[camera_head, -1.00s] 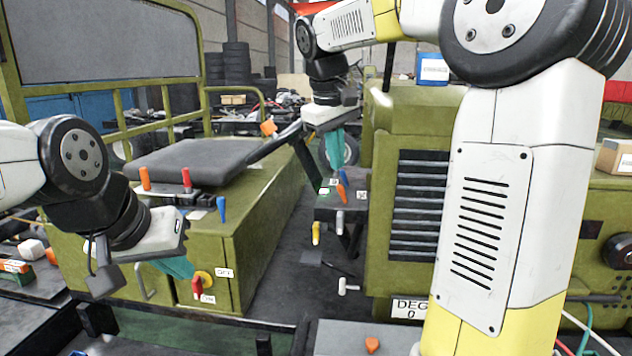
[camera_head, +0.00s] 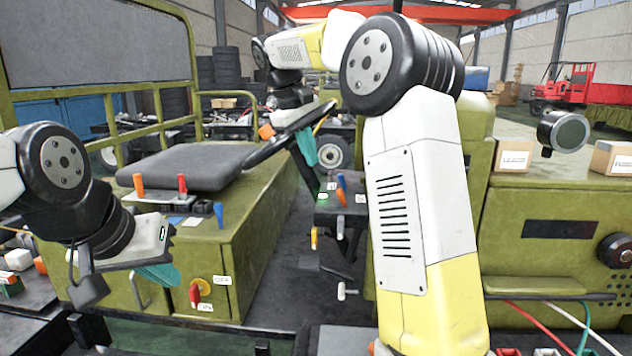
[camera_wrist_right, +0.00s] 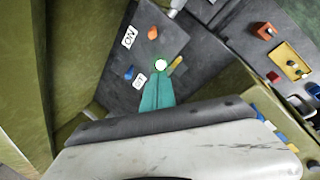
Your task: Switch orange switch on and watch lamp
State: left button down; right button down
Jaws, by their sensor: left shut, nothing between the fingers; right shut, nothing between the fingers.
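A small orange switch (camera_head: 342,197) stands on the dark panel beside the green engine housing. It also shows in the right wrist view (camera_wrist_right: 152,33), near a label reading ON, with a blue switch (camera_wrist_right: 129,73) by a second label. My right gripper (camera_head: 311,160) is shut and empty, above and left of the panel; its teal fingers (camera_wrist_right: 158,95) point toward the panel and are apart from the orange switch. A round lamp (camera_head: 570,132) with a dark grey, unlit-looking face stands on the housing at the right. My left gripper (camera_head: 165,276) is shut and empty at lower left.
A red switch (camera_head: 195,295) is on the green box just right of my left gripper. Orange, red and blue levers (camera_head: 182,184) stand by the black seat (camera_head: 190,165). Cardboard boxes (camera_head: 610,158) flank the lamp. My right upper arm covers part of the housing.

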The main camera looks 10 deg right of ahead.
aim_at(327, 199)
jog(key=x, duration=1)
jog(key=shift+s+d, duration=0.1)
jog(key=shift+s, duration=0.05)
jog(key=shift+s+d+r, duration=0.25)
jog(key=shift+s+r, duration=0.05)
jog(key=shift+s, duration=0.3)
jog(key=shift+s+d+r, duration=0.25)
jog(key=shift+s+r, duration=0.05)
jog(key=shift+s, duration=0.25)
jog(key=shift+s+d+r, duration=0.15)
jog(key=shift+s+d, duration=0.05)
jog(key=shift+s, duration=0.25)
jog(key=shift+d+r+y, duration=0.1)
jog(key=shift+d+y, duration=0.05)
jog(key=shift+y, duration=0.25)
